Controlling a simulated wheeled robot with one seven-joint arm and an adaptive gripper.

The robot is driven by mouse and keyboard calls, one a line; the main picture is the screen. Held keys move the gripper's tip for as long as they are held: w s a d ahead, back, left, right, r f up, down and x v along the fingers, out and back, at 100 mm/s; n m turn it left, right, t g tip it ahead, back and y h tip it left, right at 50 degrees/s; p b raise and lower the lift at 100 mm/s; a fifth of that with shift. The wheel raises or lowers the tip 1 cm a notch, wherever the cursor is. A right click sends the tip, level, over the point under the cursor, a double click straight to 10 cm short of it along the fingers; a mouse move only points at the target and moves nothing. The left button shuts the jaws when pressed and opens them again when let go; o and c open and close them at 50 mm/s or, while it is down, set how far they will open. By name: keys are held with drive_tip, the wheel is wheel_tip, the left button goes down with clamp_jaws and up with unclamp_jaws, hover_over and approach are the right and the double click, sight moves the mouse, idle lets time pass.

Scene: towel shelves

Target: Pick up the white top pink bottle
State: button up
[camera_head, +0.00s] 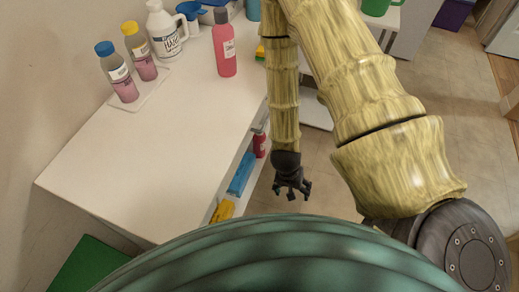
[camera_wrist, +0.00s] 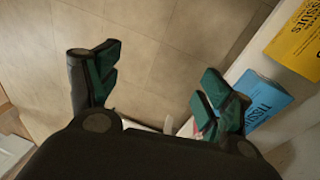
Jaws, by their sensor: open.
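A small pink-red bottle (camera_head: 260,145) with a pale top stands on the lower shelf under the white table top, partly hidden by the table edge and my arm. A small pinkish patch shows low near the right finger, too hidden to identify.
Blue (camera_head: 241,174) and yellow (camera_head: 222,211) tissue packs lie on the lower shelf. The white table top (camera_head: 150,160) overhangs it. Open floor lies right.

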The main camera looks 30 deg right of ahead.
drive_tip(key=w+d+f+m+y+b, duration=0.1)
drive_tip(key=w+d+f+m+b, duration=0.1)
drive_tip(key=w+f+m+b, duration=0.35)
drive_tip(key=m+t+y+b, duration=0.4)
drive_tip(key=m+t+b, duration=0.2)
drive_tip(key=m+b, duration=0.9)
hover_over(259, 142)
drive_tip(key=w+d, duration=0.2)
drive_tip(key=shift+w+d+m+p, duration=0.1)
drive_tip(key=shift+w+m+p, duration=0.05)
drive_tip(key=shift+m+p, duration=0.2)
drive_tip(key=b+x, duration=0.1)
drive_tip(key=x, duration=0.4)
drive_tip(key=shift+a+b, duration=0.25)
drive_tip(key=shift+b, duration=0.15)
drive_tip(key=shift+c, duration=0.3)
clamp_jaws()
